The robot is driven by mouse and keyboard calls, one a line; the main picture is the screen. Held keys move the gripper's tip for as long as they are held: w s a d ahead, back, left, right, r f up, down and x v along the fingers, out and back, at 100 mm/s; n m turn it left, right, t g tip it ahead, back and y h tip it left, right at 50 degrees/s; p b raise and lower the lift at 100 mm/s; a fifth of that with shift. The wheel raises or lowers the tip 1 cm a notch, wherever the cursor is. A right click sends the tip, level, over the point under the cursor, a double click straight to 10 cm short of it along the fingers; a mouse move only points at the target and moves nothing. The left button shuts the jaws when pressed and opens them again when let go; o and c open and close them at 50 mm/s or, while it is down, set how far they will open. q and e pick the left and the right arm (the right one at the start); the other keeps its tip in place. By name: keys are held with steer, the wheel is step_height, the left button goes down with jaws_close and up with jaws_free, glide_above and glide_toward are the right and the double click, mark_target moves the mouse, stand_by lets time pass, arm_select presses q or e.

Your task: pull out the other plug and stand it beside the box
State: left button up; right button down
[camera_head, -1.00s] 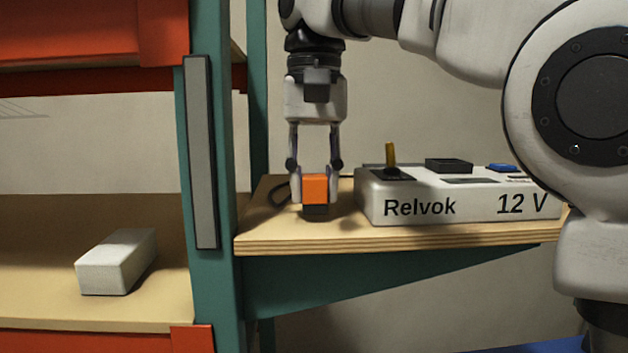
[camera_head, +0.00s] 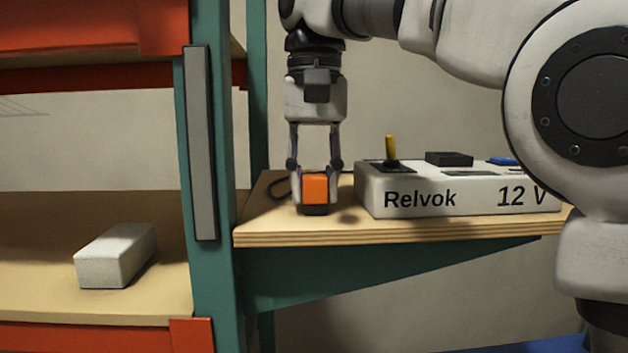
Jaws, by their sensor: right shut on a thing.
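An orange plug (camera_head: 315,188) with a dark lower end is upright between the fingers of my right gripper (camera_head: 315,196). The gripper points straight down and is shut on it. The plug is at or just above the wooden shelf board, left of the box; whether its underside touches the board I cannot tell. The white box (camera_head: 470,201), marked "Relvok" and "12 V", stands on the board to the right, apart from the plug. My left gripper is not in view.
On the box are a yellow lever (camera_head: 391,149), a black block (camera_head: 449,159) and a blue part (camera_head: 502,161). A dark cable (camera_head: 279,187) loops behind the plug. A teal post (camera_head: 230,285) stands left; a white block (camera_head: 115,257) lies on the lower-left shelf.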

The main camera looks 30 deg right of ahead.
steer(key=shift+f, duration=0.1)
steer(key=c, duration=0.8)
jaws_free()
